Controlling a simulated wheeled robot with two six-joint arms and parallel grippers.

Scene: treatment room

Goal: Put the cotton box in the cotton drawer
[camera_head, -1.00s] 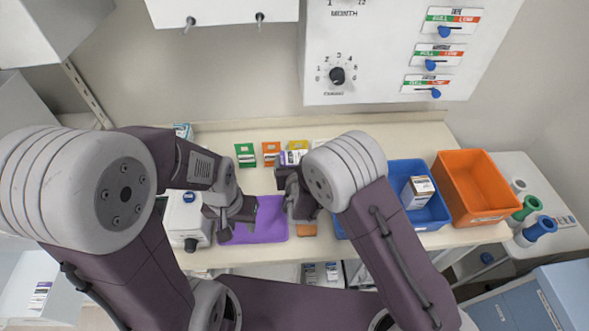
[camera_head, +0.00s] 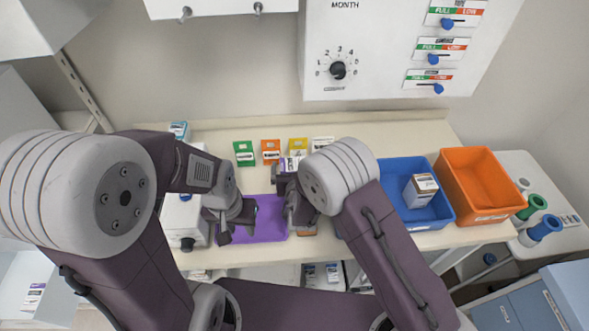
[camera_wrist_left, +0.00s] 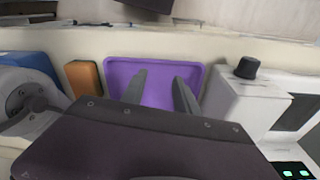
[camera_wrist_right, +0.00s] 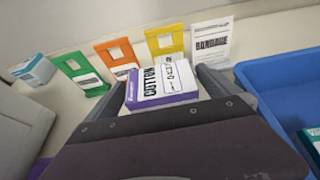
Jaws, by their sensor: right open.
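The cotton box, white with a purple side and the word COTTON, lies on the counter in the right wrist view (camera_wrist_right: 163,84). In the head view only part of it (camera_head: 291,163) shows beyond my right gripper. My right gripper (camera_wrist_right: 162,78) is open, with one finger on each side of the box; I cannot tell whether they touch it. My left gripper (camera_wrist_left: 160,78) is open and empty over the purple tray (camera_wrist_left: 117,73). I cannot pick out the cotton drawer in these views.
Green (camera_head: 244,153), orange (camera_head: 270,151) and yellow (camera_head: 298,146) cards and a white bandage card (camera_wrist_right: 211,45) stand behind the box. A blue bin (camera_head: 398,170) holding a carton (camera_head: 420,190) and an orange bin (camera_head: 480,185) are to the right. Several blue knobs are on the wall panel.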

